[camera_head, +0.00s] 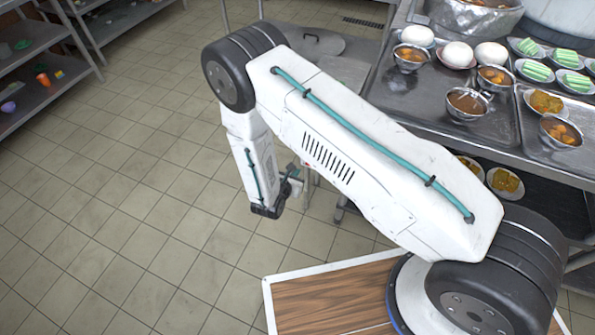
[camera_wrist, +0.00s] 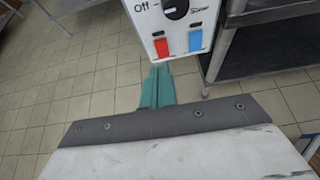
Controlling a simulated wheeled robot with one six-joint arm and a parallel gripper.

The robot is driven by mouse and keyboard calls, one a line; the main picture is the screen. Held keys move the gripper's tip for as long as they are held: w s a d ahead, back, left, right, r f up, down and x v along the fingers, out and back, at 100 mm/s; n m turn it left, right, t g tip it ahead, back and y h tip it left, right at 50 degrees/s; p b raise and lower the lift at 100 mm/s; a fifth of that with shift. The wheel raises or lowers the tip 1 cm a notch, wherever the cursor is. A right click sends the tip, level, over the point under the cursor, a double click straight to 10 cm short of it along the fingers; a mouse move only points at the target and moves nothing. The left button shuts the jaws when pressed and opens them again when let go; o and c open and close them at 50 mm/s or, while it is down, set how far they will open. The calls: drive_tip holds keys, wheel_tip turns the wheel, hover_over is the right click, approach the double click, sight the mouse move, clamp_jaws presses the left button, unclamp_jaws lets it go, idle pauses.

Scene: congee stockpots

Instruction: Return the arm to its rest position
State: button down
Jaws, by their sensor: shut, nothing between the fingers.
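My arm (camera_head: 340,140) reaches out to the left over the tiled floor, then bends down at its elbow. My gripper (camera_wrist: 157,72) shows in the wrist view as two teal fingers pressed together, with nothing between them. In the head view the gripper (camera_head: 292,172) is small and partly hidden by my wrist, beside the metal table's left end. In the wrist view a white control panel (camera_wrist: 172,28) with a dark knob, the word "Off", a red switch and a blue switch stands just beyond the fingertips. I cannot tell whether they touch.
A metal table (camera_head: 385,95) at right holds bowls of food (camera_head: 467,103), white buns (camera_head: 457,54), plates of green-and-white pieces (camera_head: 565,58) and a large pot (camera_head: 475,15). Shelves (camera_head: 45,80) stand at far left. Open tiled floor (camera_head: 130,200) lies left of my arm.

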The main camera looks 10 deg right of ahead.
drive_tip(key=shift+s+a+r, duration=0.1)
drive_tip(key=shift+s+r, duration=0.05)
idle(0.5)
drive_tip(key=s+d+r+m+g+h, duration=0.1)
drive_tip(key=s+d+r+m+g, duration=0.35)
drive_tip(key=r, duration=0.45)
drive_tip(key=s+d+r+m+g+h, duration=0.2)
drive_tip(key=s+d+r+m+g, duration=0.3)
drive_tip(key=r, duration=0.4)
drive_tip(key=s+d+r+m+g+h, duration=0.1)
drive_tip(key=s+d+r+m+g, duration=0.2)
drive_tip(key=r+m, duration=0.55)
drive_tip(key=s+d+r+m+t+y, duration=0.1)
drive_tip(key=s+r+m+y, duration=0.4)
drive_tip(key=s+r, duration=0.4)
drive_tip(key=s+d+r+m+t+y, duration=0.2)
drive_tip(key=s+r+m+y, duration=0.4)
drive_tip(key=r, duration=1)
drive_tip(key=s, duration=0.3)
drive_tip(key=shift+s+d, duration=0.15)
drive_tip(key=shift+s, duration=0.2)
